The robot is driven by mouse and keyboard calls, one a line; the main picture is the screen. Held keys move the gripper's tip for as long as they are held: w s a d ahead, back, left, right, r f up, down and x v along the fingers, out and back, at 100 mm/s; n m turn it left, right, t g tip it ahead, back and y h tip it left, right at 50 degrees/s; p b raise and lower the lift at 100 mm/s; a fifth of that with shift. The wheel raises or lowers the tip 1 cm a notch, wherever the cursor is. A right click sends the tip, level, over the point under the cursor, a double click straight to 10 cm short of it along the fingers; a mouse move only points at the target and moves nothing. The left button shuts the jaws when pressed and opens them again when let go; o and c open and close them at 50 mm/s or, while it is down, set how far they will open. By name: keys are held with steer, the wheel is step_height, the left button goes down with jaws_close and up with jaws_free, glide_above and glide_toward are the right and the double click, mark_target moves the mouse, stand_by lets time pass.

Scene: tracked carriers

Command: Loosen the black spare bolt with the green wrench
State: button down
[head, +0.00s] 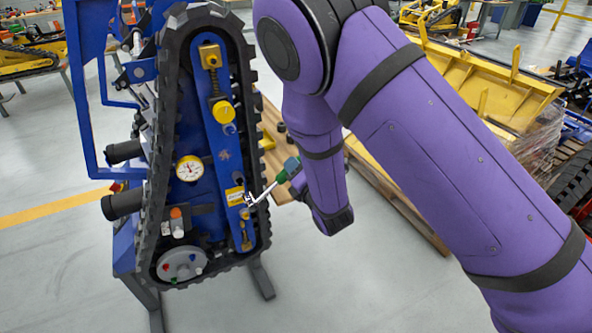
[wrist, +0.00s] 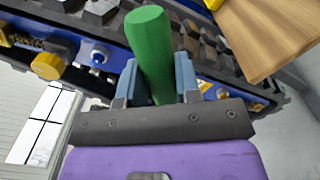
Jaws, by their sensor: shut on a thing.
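The green wrench has a thick green handle (head: 287,170) and a silver shaft. Its handle fills the middle of the wrist view (wrist: 151,45). My gripper (wrist: 157,74) is shut on that handle, with a blue-grey finger on each side. In the head view the shaft slants down-left from my gripper to the blue beam (head: 224,150) of the upright track carrier. The wrench head (head: 250,199) is at the lower part of this beam, close to a yellow label. I cannot make out the black spare bolt, nor tell whether the wrench head is seated on anything.
The black rubber track (head: 165,130) runs around the carrier. A gauge (head: 188,168), a brass bolt (head: 245,214) and a round grey plate (head: 182,264) are on it. A wooden pallet (head: 400,205) lies behind my arm. Grey floor in front is clear.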

steer(key=w+f+m, duration=0.3)
steer(key=f+m, duration=0.8)
steer(key=f, duration=0.3)
steer(key=shift+w+a+f+m, duration=0.15)
steer(key=shift+w+f+m, duration=0.15)
steer(key=shift+f, duration=0.05)
steer(key=shift+w+a+r, duration=0.1)
steer(key=shift+w+a, duration=0.1)
steer(key=shift+a, duration=0.2)
stand_by(0.5)
steer(key=shift+s+a+r+t, duration=0.1)
steer(key=shift+s+a+t, duration=0.05)
steer(key=shift+a+t, duration=0.15)
stand_by(0.5)
steer(key=shift+w+a, duration=0.2)
steer(key=shift+a, duration=0.05)
stand_by(0.6)
steer(key=shift+s+a+r, duration=0.1)
stand_by(0.5)
